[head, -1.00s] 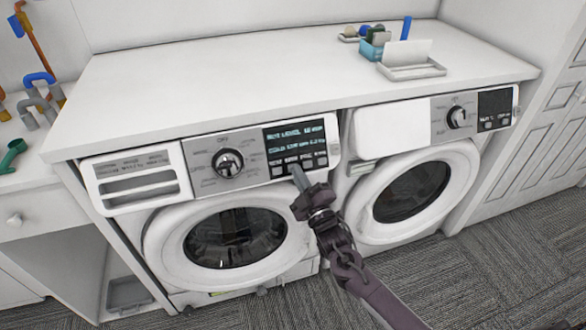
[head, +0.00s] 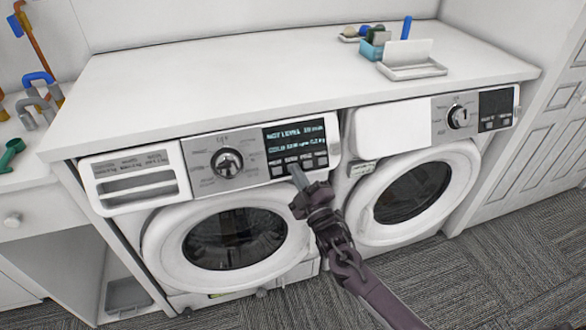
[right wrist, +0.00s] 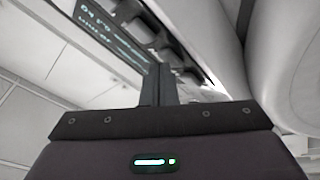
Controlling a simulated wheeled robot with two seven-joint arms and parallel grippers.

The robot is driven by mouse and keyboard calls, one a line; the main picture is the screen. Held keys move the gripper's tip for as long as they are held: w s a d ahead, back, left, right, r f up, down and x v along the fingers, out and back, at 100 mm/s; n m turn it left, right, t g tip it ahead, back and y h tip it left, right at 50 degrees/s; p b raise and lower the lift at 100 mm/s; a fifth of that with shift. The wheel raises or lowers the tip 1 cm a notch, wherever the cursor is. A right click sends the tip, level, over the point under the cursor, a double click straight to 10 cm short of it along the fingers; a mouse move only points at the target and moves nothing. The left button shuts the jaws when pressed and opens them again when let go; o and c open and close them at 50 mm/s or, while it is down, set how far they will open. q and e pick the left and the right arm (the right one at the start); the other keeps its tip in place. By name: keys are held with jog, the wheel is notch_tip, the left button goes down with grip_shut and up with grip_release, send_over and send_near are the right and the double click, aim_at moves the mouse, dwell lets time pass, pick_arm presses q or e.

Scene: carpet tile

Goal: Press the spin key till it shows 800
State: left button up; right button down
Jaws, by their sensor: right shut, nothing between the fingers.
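The left washing machine (head: 212,249) has a dark display (head: 296,137) with pale text lines too blurred to read for certain. Below the display is a row of small keys (head: 291,163); I cannot tell which is the spin key. A round dial (head: 227,162) sits left of the display. My right gripper (head: 296,172) is shut and empty, its tip at the lower edge of the key row. In the right wrist view the shut fingers (right wrist: 159,82) point at the panel near the keys (right wrist: 165,47); contact cannot be told. My left gripper is not in view.
A second machine (head: 415,185) stands to the right. The white worktop (head: 250,85) above is mostly clear, with a white tray (head: 412,71) and a blue box (head: 372,49) at the back right. Pipes and a green tool (head: 11,154) are at left.

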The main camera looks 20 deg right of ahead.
dwell(0.5)
jog(key=shift+s+r+p, duration=0.35)
jog(key=shift+s+p, duration=0.3)
jog(key=shift+p, duration=0.05)
jog(key=s+p, duration=0.1)
jog(key=s+r+p, duration=0.1)
jog(key=s+p, duration=0.1)
jog(key=s+r+p, duration=0.1)
jog(key=shift+s+d+r+p, duration=0.1)
jog(key=shift+s+p, duration=0.15)
jog(key=shift+p, duration=0.05)
dwell(1.3)
